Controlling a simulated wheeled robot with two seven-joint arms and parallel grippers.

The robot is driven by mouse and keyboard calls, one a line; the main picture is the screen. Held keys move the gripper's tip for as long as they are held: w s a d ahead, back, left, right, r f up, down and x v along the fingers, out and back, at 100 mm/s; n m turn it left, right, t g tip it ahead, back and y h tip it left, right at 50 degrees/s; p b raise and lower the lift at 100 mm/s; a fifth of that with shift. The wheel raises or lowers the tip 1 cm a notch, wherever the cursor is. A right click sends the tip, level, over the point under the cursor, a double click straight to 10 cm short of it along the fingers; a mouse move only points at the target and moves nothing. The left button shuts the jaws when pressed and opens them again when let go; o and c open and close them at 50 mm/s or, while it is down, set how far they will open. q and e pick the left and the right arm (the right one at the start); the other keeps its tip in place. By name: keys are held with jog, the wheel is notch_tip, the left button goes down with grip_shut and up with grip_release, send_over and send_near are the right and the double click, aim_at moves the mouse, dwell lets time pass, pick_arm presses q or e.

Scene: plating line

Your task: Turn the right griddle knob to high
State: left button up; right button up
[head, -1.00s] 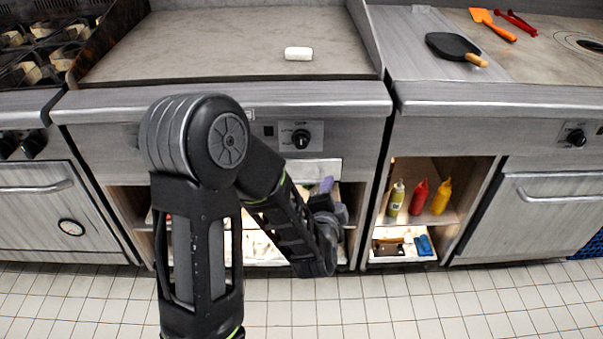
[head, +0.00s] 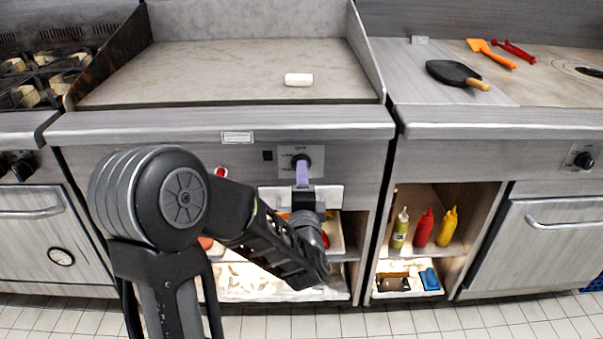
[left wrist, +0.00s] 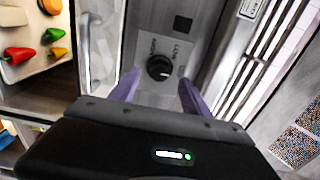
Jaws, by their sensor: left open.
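The right griddle knob (head: 301,160) is a round black knob on a pale label plate on the griddle's front panel, with "OFF" printed above it. My left gripper (head: 302,174) is just below and in front of the knob, its purple fingers pointing up at it and partly covering it. In the left wrist view the knob (left wrist: 160,67) lies ahead, between the lines of the two spread purple fingers of my left gripper (left wrist: 160,82). The gripper is open and empty. I cannot tell whether a finger touches the knob. The knob's pointer is too small to read. My right gripper is not in view.
The griddle top (head: 200,75) above carries a white block (head: 298,80). A shelf with trays is open below the panel. Squeeze bottles (head: 423,228) stand in the right-hand cubby. Another black knob (head: 583,160) is on the far-right panel.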

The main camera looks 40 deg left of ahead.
pick_arm(q)
jog(key=x, duration=0.4)
jog(key=shift+w+a, duration=0.1)
jog(key=shift+w, duration=0.05)
jog(key=shift+c, duration=0.5)
jog(key=shift+r, duration=0.1)
grip_shut()
